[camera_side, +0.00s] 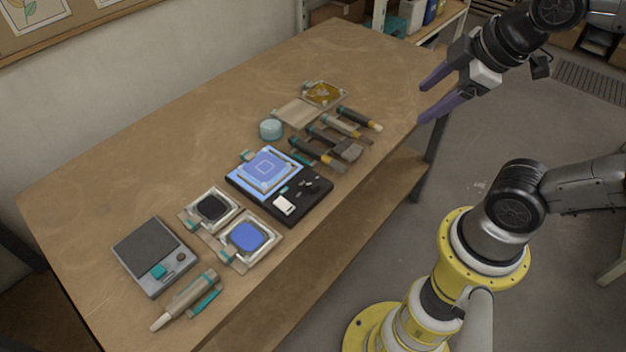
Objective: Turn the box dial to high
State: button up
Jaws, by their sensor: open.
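A grey box (137,277) with a dark top panel sits at the near left end of the table. A small round dark knob (181,257) is on its right side, beside a teal block (157,271). The knob's setting is too small to read. A black box (294,216) with a lit blue panel and small dark controls lies mid-table. I cannot tell for sure which box the task's dial belongs to. My gripper (421,105), with purple fingers, is open and empty above the table's right edge, far from both boxes.
Two clear-framed trays, one dark (212,207) and one blue (246,237), lie between the boxes. A thick pen-like tool (187,298) lies in front of the grey box. Several hand tools (318,153) and a round teal tin (270,129) lie farther back. The table's left rear is clear.

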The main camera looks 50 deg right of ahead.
jog(key=w+f+n, duration=0.1)
jog(key=w+n, duration=0.5)
jog(key=n, duration=0.4)
jog(key=n+g+h, duration=0.1)
jog(key=n+g, duration=0.1)
jog(key=n, duration=1.1)
send_over(313, 183)
jog(key=s+a, duration=0.3)
jog(key=s, duration=0.2)
notch_tip(313, 183, down, 12)
jog(key=r, duration=0.1)
jog(key=x, duration=1.4)
jog(key=shift+s+d, duration=0.2)
jog(key=shift+d, duration=0.05)
grip_shut()
